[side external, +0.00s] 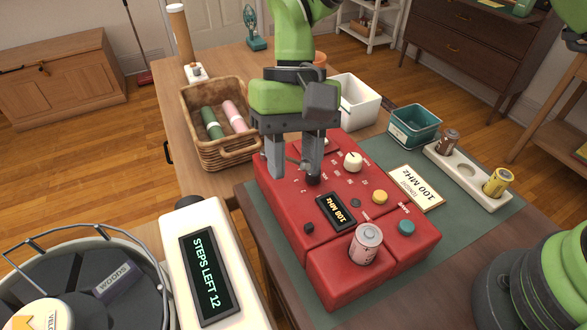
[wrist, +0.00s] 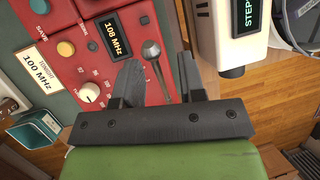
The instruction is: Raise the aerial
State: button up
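The red radio (side external: 290,208) sits on a green mat, with a display (side external: 336,212) reading 108 MHz. In the wrist view a grey rod with a dark rounded end, seemingly the aerial (wrist: 154,56), lies along the radio's top near its edge. In the side view its dark end (side external: 313,180) shows just below one finger; the rest is mostly hidden by my gripper. My gripper (side external: 293,170) points down over the radio, open. In the wrist view its fingers (wrist: 158,72) are on either side of the rod, apart from it; I cannot tell their exact height.
A card (side external: 415,188) reads 100 MHz. A white box (side external: 204,262) shows STEPS LEFT 12. A wicker basket (side external: 240,155) stands behind; a battery holder (side external: 448,165) stands right.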

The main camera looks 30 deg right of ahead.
jog(key=shift+x, duration=1.1)
jog(key=shift+c, duration=0.2)
grip_shut()
jog(key=shift+w+r+g, duration=0.45)
jog(key=shift+r+g, duration=0.25)
jog(key=shift+g, duration=0.05)
jog(key=shift+w+r+g, duration=0.5)
jog(key=shift+r+g, duration=0.15)
jog(key=shift+g, duration=0.1)
